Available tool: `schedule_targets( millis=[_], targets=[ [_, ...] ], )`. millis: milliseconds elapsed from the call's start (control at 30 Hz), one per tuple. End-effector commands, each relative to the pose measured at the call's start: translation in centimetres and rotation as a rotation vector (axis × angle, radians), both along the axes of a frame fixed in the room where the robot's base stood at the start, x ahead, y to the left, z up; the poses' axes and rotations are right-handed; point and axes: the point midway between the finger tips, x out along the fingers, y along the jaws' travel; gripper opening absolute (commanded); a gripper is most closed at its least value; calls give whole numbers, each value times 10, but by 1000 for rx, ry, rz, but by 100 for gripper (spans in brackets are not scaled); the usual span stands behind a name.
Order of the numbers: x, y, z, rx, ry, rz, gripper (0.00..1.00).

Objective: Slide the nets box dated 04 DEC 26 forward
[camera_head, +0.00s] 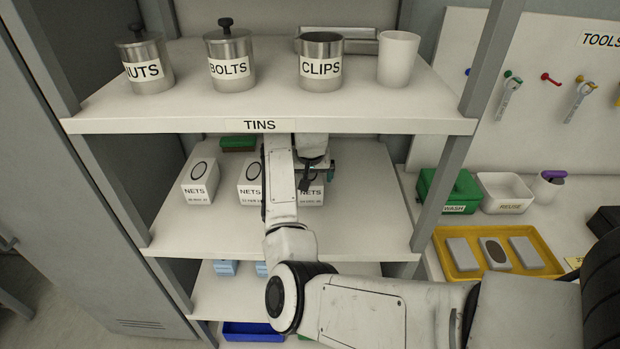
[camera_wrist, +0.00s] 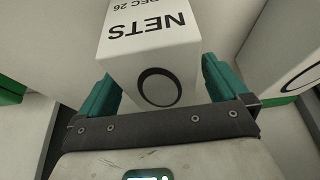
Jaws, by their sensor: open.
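Several white boxes marked NETS, with a black oval on top, stand on the middle shelf: a left one (camera_head: 197,190), a middle one (camera_head: 250,193) and a right one (camera_head: 312,196), partly hidden by my arm. My gripper (camera_head: 316,172) is over the right box. In the wrist view my open gripper (camera_wrist: 158,78) has its teal fingers on either side of a NETS box (camera_wrist: 150,50); its label, upside down, reads "DEC 26", with the day not legible. I cannot tell whether the fingers touch it.
The TINS shelf (camera_head: 420,118) lies just above my arm, with several tins on it. A neighbouring white box (camera_wrist: 290,55) is close on the right in the wrist view. A green box (camera_head: 238,144) sits at the back. The shelf's front area (camera_head: 190,228) is clear.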

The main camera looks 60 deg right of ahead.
Motion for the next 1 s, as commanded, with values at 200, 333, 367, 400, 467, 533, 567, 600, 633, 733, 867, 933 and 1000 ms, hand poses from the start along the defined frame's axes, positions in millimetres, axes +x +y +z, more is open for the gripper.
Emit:
schedule_targets(
  millis=[200,333,367,400,467,533,567,600,633,733,867,933,1000],
  targets=[
    [5,-8,-21,0,-1,-2,100],
    [6,-9,-27,0,-2,-1,100],
    [6,-9,-27,0,-2,-2,100],
    [6,-10,-28,0,-2,-2,100],
    [6,-10,-28,-1,-3,-2,100],
    [6,-10,-28,-1,-2,-1,100],
    [6,-10,-28,-1,-2,-1,100],
    [6,-10,-28,-1,-2,-1,100],
    [6,-10,-28,-1,-2,-1,100],
    [6,-9,-28,-1,-2,-1,90],
    [6,-9,-28,-1,-2,-1,78],
    [6,-9,-28,-1,-2,-1,71],
    [6,-9,-28,0,-2,-1,65]
  ],
)
